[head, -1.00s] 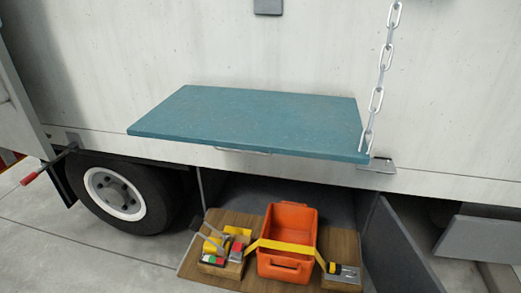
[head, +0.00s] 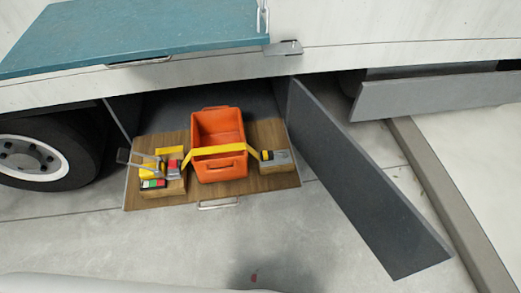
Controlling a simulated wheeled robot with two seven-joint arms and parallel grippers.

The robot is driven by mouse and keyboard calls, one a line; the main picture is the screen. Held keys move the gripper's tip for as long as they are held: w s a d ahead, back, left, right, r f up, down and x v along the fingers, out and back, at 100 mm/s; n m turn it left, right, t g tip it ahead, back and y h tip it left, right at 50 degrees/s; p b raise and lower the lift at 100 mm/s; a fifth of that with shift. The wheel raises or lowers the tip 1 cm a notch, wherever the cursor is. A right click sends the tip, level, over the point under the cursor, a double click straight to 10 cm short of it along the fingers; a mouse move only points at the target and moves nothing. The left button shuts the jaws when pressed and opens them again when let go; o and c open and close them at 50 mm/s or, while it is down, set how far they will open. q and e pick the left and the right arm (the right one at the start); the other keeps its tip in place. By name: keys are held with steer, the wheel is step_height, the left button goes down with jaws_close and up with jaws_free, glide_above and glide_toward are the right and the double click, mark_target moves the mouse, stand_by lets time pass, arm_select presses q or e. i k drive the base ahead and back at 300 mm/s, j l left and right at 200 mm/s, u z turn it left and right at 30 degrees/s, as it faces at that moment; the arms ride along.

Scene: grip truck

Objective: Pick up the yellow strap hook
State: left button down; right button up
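A yellow strap (head: 215,149) runs across an orange bin (head: 220,174) on a wooden board in the low compartment under the truck body. Its right end slopes down to a small black and yellow end piece (head: 266,155) beside a grey metal part (head: 281,157) on a wooden block. Its left end runs down to a cluster with a grey handle frame (head: 138,158), yellow parts and red and green pieces (head: 154,183). Which of these is the hook is too small to tell. Neither of my grippers shows in the head view.
A dark grey door panel (head: 365,185) hangs open right of the compartment. A teal shelf (head: 150,35) juts out above, at upper left. A wheel (head: 35,155) stands left. A metal handle (head: 218,203) is on the board's front edge.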

mark_target(265, 155)
steer(key=j+z, duration=0.85)
steer(key=j, duration=0.15)
steer(key=k+j+z, duration=0.1)
steer(key=j+z, duration=0.35)
